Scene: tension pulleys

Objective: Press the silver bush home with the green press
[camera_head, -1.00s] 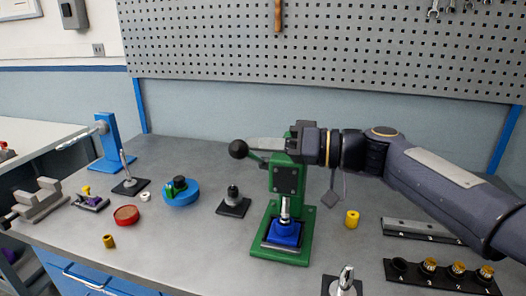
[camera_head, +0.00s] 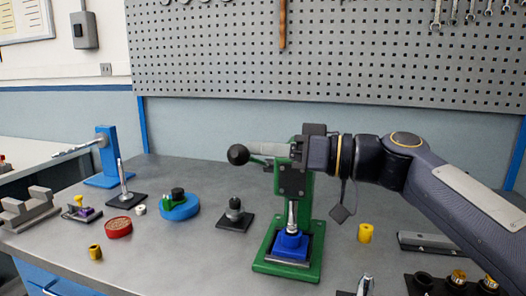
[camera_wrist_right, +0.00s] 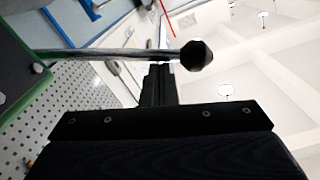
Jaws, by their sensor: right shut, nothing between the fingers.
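The green press (camera_head: 292,184) stands on the bench, with a lever ending in a black ball knob (camera_head: 238,154) reaching left. The lever and knob also show in the right wrist view (camera_wrist_right: 197,55). A blue block (camera_head: 291,243) sits on the press base. A silver upright part (camera_head: 292,215) stands over the block under the press head; I cannot tell where the ram ends and the silver bush begins. My right gripper (camera_head: 297,151) is shut and empty beside the press head, close to the lever; contact is unclear. My left gripper is out of view.
A yellow cylinder (camera_head: 365,233) stands right of the press, near a grey bar (camera_head: 430,244) and a black rack (camera_head: 440,287). Left are a black-based post (camera_head: 235,214), a blue round fixture (camera_head: 179,207), a red dish (camera_head: 118,228) and a blue stand (camera_head: 107,158).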

